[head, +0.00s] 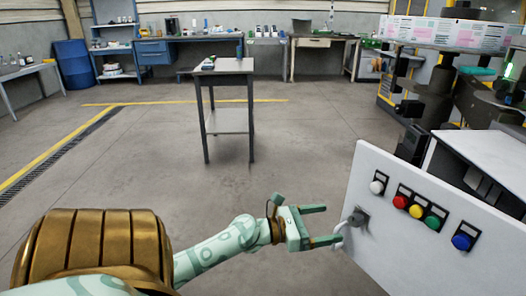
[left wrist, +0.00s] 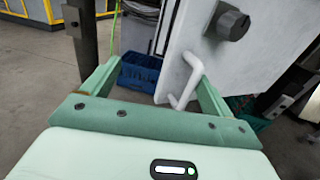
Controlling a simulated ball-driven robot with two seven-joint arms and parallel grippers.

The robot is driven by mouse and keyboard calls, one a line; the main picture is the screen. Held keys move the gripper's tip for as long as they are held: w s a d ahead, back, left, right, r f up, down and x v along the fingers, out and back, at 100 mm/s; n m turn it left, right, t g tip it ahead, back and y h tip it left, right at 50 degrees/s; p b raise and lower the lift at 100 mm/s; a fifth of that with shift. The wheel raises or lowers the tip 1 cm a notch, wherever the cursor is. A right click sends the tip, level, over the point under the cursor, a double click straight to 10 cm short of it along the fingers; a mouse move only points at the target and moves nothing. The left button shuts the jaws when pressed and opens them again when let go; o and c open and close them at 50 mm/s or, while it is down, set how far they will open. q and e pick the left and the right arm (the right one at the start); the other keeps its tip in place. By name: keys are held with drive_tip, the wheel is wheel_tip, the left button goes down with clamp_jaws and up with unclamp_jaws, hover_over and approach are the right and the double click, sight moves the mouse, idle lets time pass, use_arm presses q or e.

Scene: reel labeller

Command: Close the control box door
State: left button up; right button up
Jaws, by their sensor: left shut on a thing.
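The control box door (head: 400,245) is a white panel with a row of coloured buttons, at the lower right of the head view. It stands open, swung out from the box (head: 490,150) behind it. A white bent handle (head: 347,232) sits at its left edge beside a grey knob (head: 358,217). My left gripper (head: 330,224) is at this handle, its fingers spread wide. My right gripper is not in view.
A small grey table (head: 225,68) stands in the middle of the floor. Workbenches and a blue barrel (head: 74,66) line the back wall. Machinery (head: 430,95) stands behind the box at right. A blue crate (left wrist: 139,70) shows beyond the gripper. The floor left of the door is clear.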

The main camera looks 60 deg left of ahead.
use_arm(q)
drive_tip(key=o, duration=0.3)
drive_tip(key=shift+s+a, duration=0.95)
drive_tip(key=shift+a, duration=0.15)
drive_tip(key=shift+s+a+f+y, duration=0.1)
drive_tip(key=shift+s+a+y, duration=0.2)
drive_tip(key=shift+s+a, duration=0.45)
drive_tip(key=c, duration=1.1)
drive_tip(key=s+a+p, duration=0.2)
drive_tip(key=s+a, duration=0.3)
drive_tip(key=s, duration=0.5)
drive_tip(key=shift+a, duration=0.4)
use_arm(e)
drive_tip(key=shift+w+r+t, duration=0.15)
drive_tip(key=shift+w+r, duration=0.15)
drive_tip(key=shift+r, duration=0.2)
drive_tip(key=shift+w+r+t, duration=0.15)
drive_tip(key=shift+w+r, duration=0.1)
drive_tip(key=shift+r, duration=0.2)
